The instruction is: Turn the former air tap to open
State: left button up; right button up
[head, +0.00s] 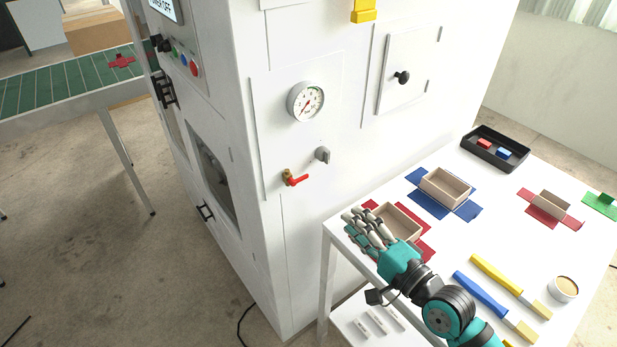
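The air tap (295,179) is on the white machine's side panel, with a brass body and a red lever. The lever points right and slightly up from the body, roughly level. My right gripper (366,226), a hand with several grey fingers and a teal back, is to the right of the tap and lower in the picture. Its fingers are extended and apart, with nothing seen held. It shows in front of the near box on the white table; I cannot tell whether it touches. My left gripper is not in view.
A pressure gauge (306,101) and a grey knob (322,155) are above the tap. The white table (480,235) stands against the machine, with a box on red card (408,222), a box on blue card (446,187) and a black tray (495,149).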

aim_at(304, 179)
jog(key=p+x, duration=0.3)
jog(key=x, duration=1.1)
jog(key=shift+w+a, duration=0.25)
jog(key=shift+w+a+f, duration=0.1)
jog(key=shift+w+a, duration=0.1)
jog(key=shift+w, duration=0.1)
grip_shut()
